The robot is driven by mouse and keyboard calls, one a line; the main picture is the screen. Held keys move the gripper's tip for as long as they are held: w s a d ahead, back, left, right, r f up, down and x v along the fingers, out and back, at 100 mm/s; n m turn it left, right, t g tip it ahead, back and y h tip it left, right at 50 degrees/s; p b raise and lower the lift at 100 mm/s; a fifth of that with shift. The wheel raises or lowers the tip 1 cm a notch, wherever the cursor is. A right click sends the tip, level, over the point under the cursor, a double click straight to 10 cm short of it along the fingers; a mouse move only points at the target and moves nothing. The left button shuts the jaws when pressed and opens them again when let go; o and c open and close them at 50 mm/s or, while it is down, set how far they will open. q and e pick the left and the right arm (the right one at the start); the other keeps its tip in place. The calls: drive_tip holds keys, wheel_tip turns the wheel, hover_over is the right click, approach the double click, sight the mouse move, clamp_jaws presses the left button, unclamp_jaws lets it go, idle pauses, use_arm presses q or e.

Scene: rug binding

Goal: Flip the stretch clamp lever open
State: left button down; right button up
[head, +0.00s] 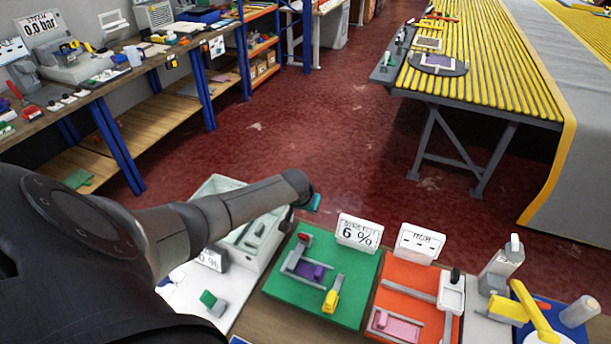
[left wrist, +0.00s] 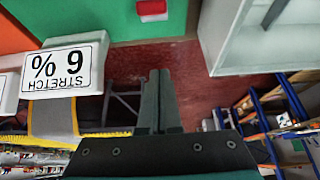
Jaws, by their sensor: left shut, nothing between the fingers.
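The green board (head: 355,268) lies on the near bench, with a grey clamp frame (head: 291,262), a purple piece (head: 312,271), a red handle (head: 304,238) and a yellow part (head: 331,299) on it. I cannot tell for sure which is the clamp lever. The red handle shows at the top edge of the left wrist view (left wrist: 152,8). My left gripper (head: 315,203) is beyond the board's far edge, its fingers mostly hidden behind my arm. In the left wrist view its fingers (left wrist: 158,76) are together and empty, apart from the red handle.
A "STRETCH 6%" sign (head: 359,232) stands at the board's far right corner, beside my gripper. A pale bin (head: 222,186) stands left of the board, under my forearm. An orange board (head: 398,272) lies to the right. Open red floor (head: 310,130) is beyond.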

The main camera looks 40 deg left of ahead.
use_arm(q)
drive_tip(key=s+f+p+v, duration=0.1)
drive_tip(key=p+v, duration=0.1)
drive_tip(key=v, duration=0.7)
drive_tip(key=shift+s+d+r, duration=0.2)
drive_tip(key=shift+s+d, duration=0.1)
drive_tip(key=shift+s, duration=0.2)
use_arm(e)
drive_tip(key=r, duration=0.1)
drive_tip(key=w+r, duration=0.1)
drive_tip(key=r, duration=0.1)
drive_tip(key=shift+w+a+r, duration=0.1)
drive_tip(key=shift+w, duration=0.05)
